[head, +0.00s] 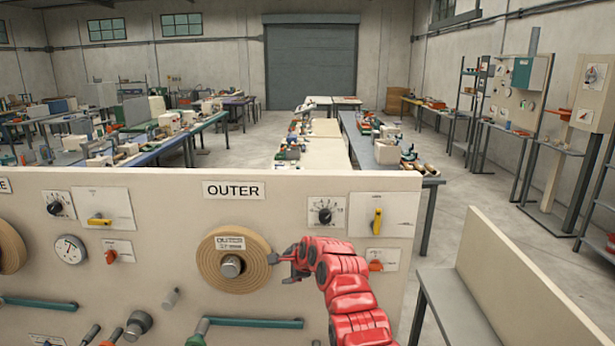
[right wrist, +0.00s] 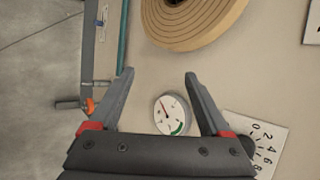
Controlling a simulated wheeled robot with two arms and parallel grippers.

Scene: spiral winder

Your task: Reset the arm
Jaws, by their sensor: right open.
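My right arm is red and reaches up from the bottom of the head view in front of the beige panel (head: 155,290). My right gripper (head: 287,262) is by the right edge of the tan spiral roll (head: 212,262) under the OUTER sign. In the right wrist view my right gripper (right wrist: 158,80) is open, with nothing between its fingers. The tan roll (right wrist: 190,22) shows beyond the fingertips, and a small round gauge (right wrist: 172,113) shows behind the fingers. I cannot tell whether the gripper touches the panel. My left gripper is not in view.
The panel carries a dial (head: 325,211), a yellow switch (head: 377,221), an orange knob (head: 376,265) and a teal bar (head: 258,322). A low beige board (head: 510,270) stands at the right. Open floor (head: 475,190) lies beyond, between benches.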

